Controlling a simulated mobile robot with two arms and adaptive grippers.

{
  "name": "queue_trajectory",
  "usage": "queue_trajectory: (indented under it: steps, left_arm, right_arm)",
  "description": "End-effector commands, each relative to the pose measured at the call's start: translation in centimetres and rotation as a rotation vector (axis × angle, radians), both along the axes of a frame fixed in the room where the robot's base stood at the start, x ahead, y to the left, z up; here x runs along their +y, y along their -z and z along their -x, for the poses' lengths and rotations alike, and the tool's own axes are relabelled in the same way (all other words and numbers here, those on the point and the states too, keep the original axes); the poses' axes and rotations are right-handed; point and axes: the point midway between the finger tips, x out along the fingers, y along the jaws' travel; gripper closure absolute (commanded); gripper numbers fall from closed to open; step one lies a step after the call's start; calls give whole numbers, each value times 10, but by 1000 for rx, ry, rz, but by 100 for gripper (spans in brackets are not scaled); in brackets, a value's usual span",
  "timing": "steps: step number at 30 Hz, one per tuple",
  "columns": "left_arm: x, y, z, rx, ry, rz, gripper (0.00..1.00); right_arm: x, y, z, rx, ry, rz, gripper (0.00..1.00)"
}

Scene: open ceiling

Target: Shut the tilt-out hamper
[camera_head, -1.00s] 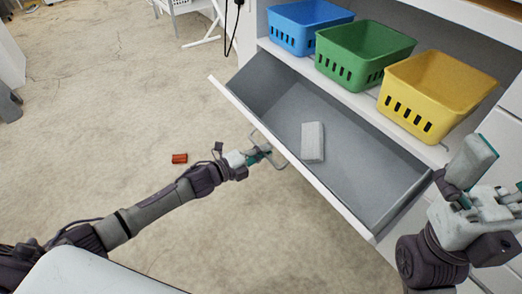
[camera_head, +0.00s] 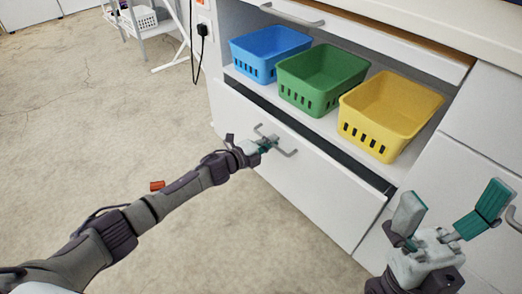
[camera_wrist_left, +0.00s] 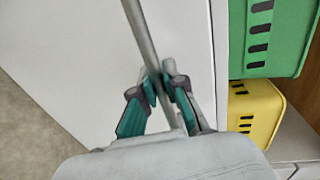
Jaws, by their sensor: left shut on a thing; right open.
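The tilt-out hamper (camera_head: 318,196) is a white front panel low in the white cabinet. It stands nearly upright, with a narrow dark gap along its top edge. My left gripper (camera_head: 268,143) is shut on the hamper's metal bar handle (camera_head: 287,152). In the left wrist view the fingers (camera_wrist_left: 161,85) close around the handle bar (camera_wrist_left: 143,38), with the white panel (camera_wrist_left: 80,75) behind. My right gripper (camera_head: 450,222) is open and empty, in front of the cabinet at the lower right. The inside of the hamper is mostly hidden.
A blue basket (camera_head: 268,52), a green basket (camera_head: 322,78) and a yellow basket (camera_head: 390,113) stand on the shelf above the hamper. A red block (camera_head: 157,186) lies on the floor beside my left arm. The floor at left is open.

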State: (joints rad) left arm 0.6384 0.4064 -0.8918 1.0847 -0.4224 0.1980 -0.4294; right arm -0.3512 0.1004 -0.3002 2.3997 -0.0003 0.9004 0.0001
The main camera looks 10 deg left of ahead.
Motion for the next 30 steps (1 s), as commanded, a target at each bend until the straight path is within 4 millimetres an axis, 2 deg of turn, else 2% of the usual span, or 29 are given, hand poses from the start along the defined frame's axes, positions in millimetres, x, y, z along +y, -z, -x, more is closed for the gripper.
queue_trajectory:
  steps: [3, 9, 27, 28, 30]
  left_arm:
    - [-9, -6, -12, -5, 1, 4, 100]
    - [-17, -8, -22, -6, 0, 4, 100]
    - [-21, -10, -28, -6, -2, 5, 100]
    - [-21, -11, -28, -6, -2, 5, 86]
    - [-21, -11, -28, -7, -1, 6, 77]
  right_arm:
    - [0, 3, 0, 0, 0, 0, 0]
    - [0, 5, 0, 0, 0, 0, 0]
    - [0, 6, 0, 0, 0, 0, 0]
    - [0, 6, 0, -1, 0, 0, 0]
    - [0, 5, 0, -1, 0, 0, 0]
